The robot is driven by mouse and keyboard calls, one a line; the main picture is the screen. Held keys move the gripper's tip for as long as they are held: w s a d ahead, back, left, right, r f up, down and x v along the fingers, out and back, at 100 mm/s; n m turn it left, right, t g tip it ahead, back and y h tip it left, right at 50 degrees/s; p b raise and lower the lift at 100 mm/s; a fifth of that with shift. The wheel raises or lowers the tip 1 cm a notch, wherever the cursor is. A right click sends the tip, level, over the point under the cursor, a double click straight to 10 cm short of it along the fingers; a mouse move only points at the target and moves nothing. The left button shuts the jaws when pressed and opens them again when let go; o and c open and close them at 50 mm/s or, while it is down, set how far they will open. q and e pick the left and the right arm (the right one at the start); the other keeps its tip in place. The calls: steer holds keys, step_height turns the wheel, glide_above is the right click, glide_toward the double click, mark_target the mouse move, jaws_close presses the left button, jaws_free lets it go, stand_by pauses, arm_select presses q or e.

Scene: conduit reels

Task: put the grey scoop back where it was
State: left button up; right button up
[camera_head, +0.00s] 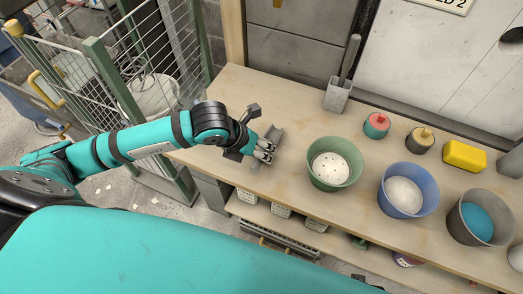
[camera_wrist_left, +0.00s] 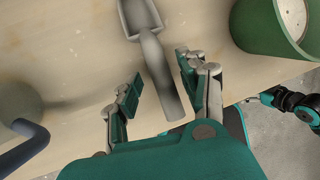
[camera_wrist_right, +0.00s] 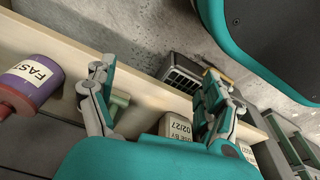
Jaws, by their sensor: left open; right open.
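The grey scoop (camera_head: 275,134) lies on the wooden bench top, left of the green bucket (camera_head: 335,164). In the left wrist view the scoop (camera_wrist_left: 152,52) has its wide end away from me and its handle toward me. My left gripper (camera_head: 262,150) is at the scoop; it also shows in the left wrist view (camera_wrist_left: 158,80), open, its fingers on either side of the handle without visibly closing on it. My right gripper (camera_wrist_right: 158,82) is open and empty, low by the shelf under the bench.
A grey holder (camera_head: 337,97) with an upright handle stands at the bench's back. A blue bucket (camera_head: 408,190), grey bucket (camera_head: 481,217), yellow block (camera_head: 464,155) and two knobbed pots stand rightward. A purple tin (camera_wrist_right: 33,80) is on the shelf. A wire cage (camera_head: 140,65) stands left.

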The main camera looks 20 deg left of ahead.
arm_select(q)
steer(key=v, duration=1)
steer(key=shift+p, duration=0.45)
arm_select(e)
steer(key=s+f, duration=0.2)
steer(key=f, duration=0.1)
steer(key=shift+s+d, duration=0.15)
steer(key=shift+s, duration=0.1)
